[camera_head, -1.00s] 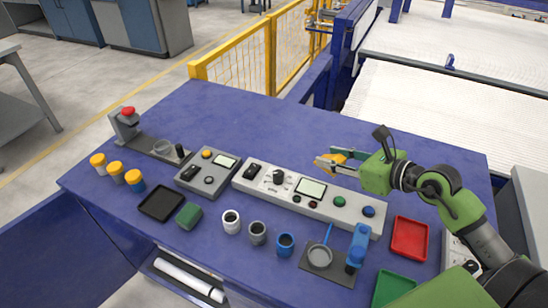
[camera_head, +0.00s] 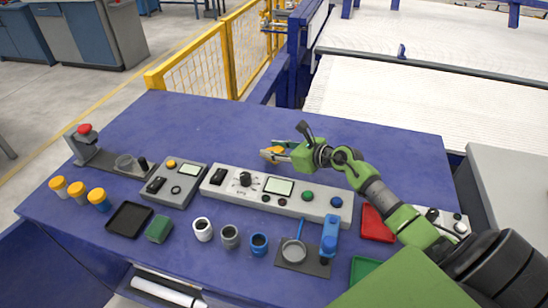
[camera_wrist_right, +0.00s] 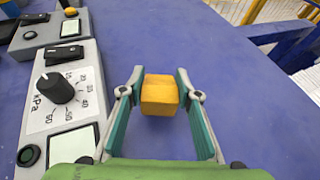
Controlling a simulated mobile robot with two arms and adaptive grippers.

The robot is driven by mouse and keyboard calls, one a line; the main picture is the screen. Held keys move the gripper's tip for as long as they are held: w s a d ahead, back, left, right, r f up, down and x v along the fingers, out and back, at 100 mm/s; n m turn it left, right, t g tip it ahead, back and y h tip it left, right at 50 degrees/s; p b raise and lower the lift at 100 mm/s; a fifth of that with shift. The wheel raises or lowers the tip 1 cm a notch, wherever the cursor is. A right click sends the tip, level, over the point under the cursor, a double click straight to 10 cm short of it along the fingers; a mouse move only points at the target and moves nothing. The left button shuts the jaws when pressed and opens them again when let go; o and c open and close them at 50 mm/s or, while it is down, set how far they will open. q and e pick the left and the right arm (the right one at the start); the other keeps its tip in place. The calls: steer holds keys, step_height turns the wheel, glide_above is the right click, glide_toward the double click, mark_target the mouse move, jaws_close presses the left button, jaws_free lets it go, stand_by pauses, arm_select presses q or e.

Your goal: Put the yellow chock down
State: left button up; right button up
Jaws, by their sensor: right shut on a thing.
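The yellow chock (camera_wrist_right: 160,95) is a small block between the two fingers of my right gripper (camera_wrist_right: 158,92) in the right wrist view. My right gripper is shut on it. In the head view, the chock (camera_head: 272,153) shows at the tip of my right gripper (camera_head: 276,153), just behind the long grey control panel (camera_head: 320,204). Blue tabletop lies around and beneath it. I cannot tell whether the chock touches the table. My left gripper is not in view.
The control panel, with its dial (camera_wrist_right: 57,88), lies left of the gripper in the wrist view. A smaller control box (camera_head: 176,186) stands to its left. Cups, trays and a blue-handled device (camera_head: 329,237) stand in front. The back of the blue table (camera_head: 215,120) is clear.

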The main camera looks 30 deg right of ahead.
step_height(320, 180, down, 3)
steer(key=shift+r, duration=0.2)
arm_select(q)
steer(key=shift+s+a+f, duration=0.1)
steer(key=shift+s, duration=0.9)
arm_select(e)
steer(key=shift+f, duration=0.15)
steer(key=shift+f, duration=0.25)
steer(key=o, duration=1.1)
steer(key=shift+r, duration=0.1)
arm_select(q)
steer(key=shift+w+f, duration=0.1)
arm_select(e)
steer(key=shift+r, duration=0.1)
